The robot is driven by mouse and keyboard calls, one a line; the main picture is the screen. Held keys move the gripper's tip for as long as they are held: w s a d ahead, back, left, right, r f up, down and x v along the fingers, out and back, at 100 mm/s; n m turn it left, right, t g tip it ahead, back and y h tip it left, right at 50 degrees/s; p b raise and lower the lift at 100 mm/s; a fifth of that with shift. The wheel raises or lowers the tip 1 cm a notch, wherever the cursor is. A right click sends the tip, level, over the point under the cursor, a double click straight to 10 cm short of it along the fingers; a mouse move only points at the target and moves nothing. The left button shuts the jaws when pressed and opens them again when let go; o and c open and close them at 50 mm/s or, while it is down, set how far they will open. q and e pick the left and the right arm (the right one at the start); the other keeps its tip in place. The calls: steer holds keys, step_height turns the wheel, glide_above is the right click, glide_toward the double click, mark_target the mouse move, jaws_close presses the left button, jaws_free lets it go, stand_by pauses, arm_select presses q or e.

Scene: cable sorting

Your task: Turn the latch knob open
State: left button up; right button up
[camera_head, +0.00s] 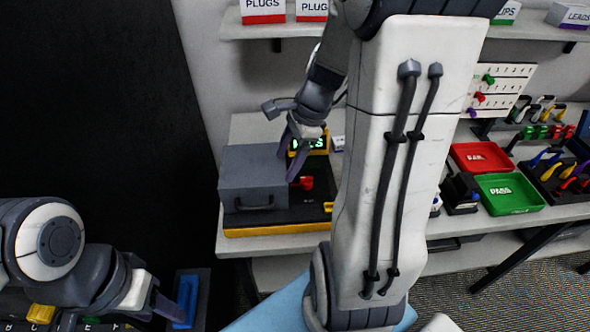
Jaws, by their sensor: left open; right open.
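The latch knob (306,183) is red and small, at the right side of a grey box (252,172) on a black and yellow base (290,228). My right gripper (303,166) reaches down from above, open, with its fingers just above and beside the knob. I cannot tell whether a finger touches the knob. My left gripper (165,305) is low at the left, far from the box, open beside a blue object. My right arm covers the middle of the view and hides part of the bench.
A red tray (481,157) and a green PASS tray (509,194) sit on the bench at the right, near tool racks and connectors. A small lit display (309,143) stands behind the knob. A shelf with PLUGS boxes (263,11) runs above. A blue object (187,296) is beside my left gripper.

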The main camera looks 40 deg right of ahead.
mark_target(309, 177)
steer(key=s+d+f+m+t+b, duration=0.1)
steer(key=s+d+f+m, duration=0.15)
steer(key=d+m, duration=0.6)
steer(key=shift+n, duration=0.65)
steer(key=x, duration=0.3)
steer(key=d+b+x, duration=0.1)
steer(key=x, duration=0.2)
steer(key=w+x, duration=0.1)
steer(key=x, duration=0.3)
steer(key=shift+d+f+b, duration=0.15)
steer(key=shift+d+b, duration=0.2)
jaws_close()
